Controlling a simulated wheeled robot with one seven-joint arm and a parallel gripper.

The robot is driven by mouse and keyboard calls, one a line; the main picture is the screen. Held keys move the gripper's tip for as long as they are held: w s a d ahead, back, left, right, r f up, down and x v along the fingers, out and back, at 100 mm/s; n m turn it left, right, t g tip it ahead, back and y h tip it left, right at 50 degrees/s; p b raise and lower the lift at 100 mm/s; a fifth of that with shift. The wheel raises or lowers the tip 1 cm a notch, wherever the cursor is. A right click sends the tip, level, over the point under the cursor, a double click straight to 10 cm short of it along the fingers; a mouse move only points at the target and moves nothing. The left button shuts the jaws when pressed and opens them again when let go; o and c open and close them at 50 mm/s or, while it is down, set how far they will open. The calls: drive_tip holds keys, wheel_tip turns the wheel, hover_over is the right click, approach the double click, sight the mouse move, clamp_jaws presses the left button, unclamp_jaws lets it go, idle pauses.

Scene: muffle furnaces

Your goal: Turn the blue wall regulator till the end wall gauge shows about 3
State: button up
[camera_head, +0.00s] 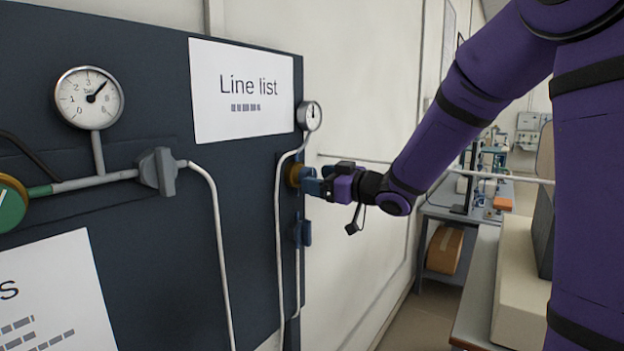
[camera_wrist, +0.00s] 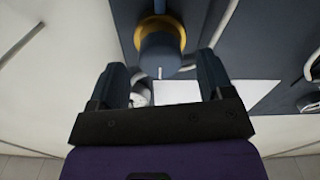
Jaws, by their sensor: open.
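The blue regulator knob (camera_head: 302,176) with its brass collar stands on the right end of the dark panel. In the wrist view the blue knob (camera_wrist: 160,52) points at me, in front of its brass ring. My gripper (camera_head: 318,186) is at the knob in the head view. In the wrist view my gripper (camera_wrist: 162,60) is open, one finger on each side of the knob with gaps showing. A small round gauge (camera_head: 310,116) sits above the regulator at the panel's end, seen obliquely; its reading is too small to tell. Contact with the knob is not visible.
A larger gauge (camera_head: 89,97) on the panel's left reads a little above 3. A grey valve handle (camera_head: 158,171) and a green round part (camera_head: 10,203) are on its pipe. Another blue handle (camera_head: 305,232) is below the regulator. Benches stand to the right.

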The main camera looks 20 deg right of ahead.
drive_tip(key=v, duration=0.8)
